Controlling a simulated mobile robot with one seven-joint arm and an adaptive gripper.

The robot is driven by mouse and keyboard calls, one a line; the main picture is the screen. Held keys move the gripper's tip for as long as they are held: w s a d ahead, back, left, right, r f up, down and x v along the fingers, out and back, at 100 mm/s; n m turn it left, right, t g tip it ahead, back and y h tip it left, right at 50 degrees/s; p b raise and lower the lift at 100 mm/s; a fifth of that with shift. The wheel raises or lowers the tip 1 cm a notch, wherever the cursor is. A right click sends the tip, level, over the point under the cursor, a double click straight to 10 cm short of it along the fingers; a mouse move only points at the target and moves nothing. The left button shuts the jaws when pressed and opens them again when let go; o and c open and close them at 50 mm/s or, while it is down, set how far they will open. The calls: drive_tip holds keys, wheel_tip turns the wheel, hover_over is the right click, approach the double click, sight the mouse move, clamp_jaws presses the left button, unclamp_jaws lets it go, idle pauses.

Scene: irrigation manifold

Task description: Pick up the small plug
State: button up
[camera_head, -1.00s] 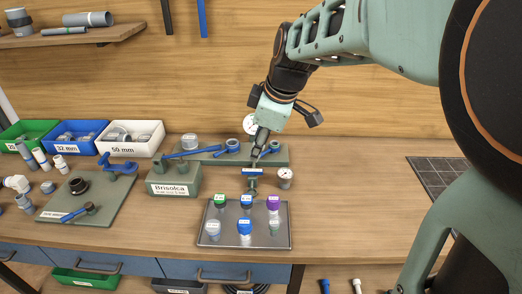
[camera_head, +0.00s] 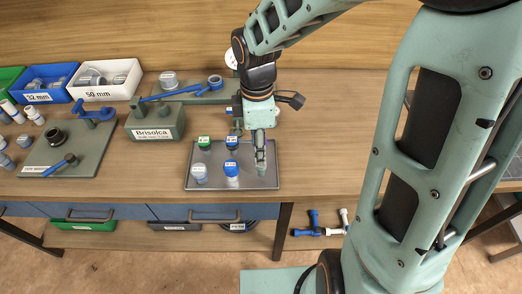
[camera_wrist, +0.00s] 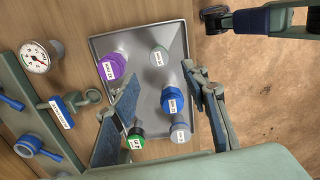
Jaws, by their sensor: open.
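Several capped plugs stand on a grey tray (camera_head: 215,185). None is marked as the small plug; the pale grey-green one (camera_wrist: 160,56) looks among the smallest. In the wrist view a purple-capped one (camera_wrist: 112,66), a blue-capped one (camera_wrist: 172,99), a green-capped one (camera_wrist: 137,135) and a grey one (camera_wrist: 180,130) also show. Another blue-capped one (camera_head: 232,142) stands in the back row in the head view. My gripper (camera_head: 259,170) is open, pointing down over the tray's right part, and hides the plugs there. In the wrist view its fingers (camera_wrist: 162,78) are apart with nothing held.
A green Brisolca block (camera_head: 157,123) stands left of the tray. Behind are a green stand with blue-handled parts (camera_head: 190,95) and a pressure gauge (camera_wrist: 36,58). A board with fittings (camera_head: 75,145) and part bins (camera_head: 104,92) are further left. The bench right of the tray is clear.

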sight(261, 169)
wheel_tip(261, 169, down, 2)
drive_tip(key=shift+f, duration=0.15)
drive_tip(key=shift+d+f, duration=0.2)
drive_tip(key=shift+f, duration=1.2)
drive_tip(key=shift+d+f, duration=0.2)
drive_tip(key=shift+f, duration=1.15)
drive_tip(key=c, duration=0.9)
